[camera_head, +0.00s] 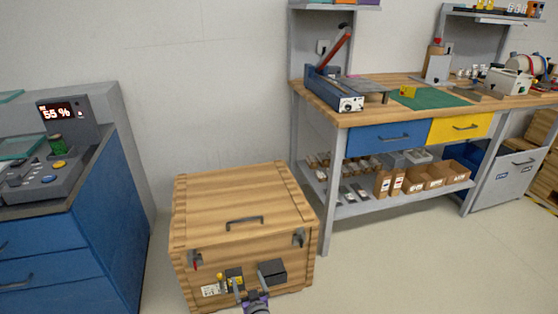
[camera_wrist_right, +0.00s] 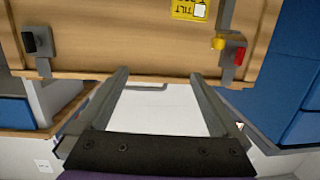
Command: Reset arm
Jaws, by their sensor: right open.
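My right gripper (camera_head: 251,290) is low in front of the wooden crate (camera_head: 225,196) in the head view. The crate is closed, with a dark handle (camera_head: 244,222) on its lid and latches on its front. In the right wrist view my right gripper (camera_wrist_right: 165,85) has its two fingers spread apart with nothing between them. The crate's wooden face (camera_wrist_right: 130,50) spans the top of that view, beyond the fingertips. I cannot tell whether the fingers touch the crate. My left gripper is not in view.
A blue cabinet (camera_head: 90,235) with a control panel and display stands at the left. A workbench (camera_head: 400,100) with blue and yellow drawers and a stocked lower shelf stands at the right. Bare floor (camera_head: 400,265) lies in front of the workbench.

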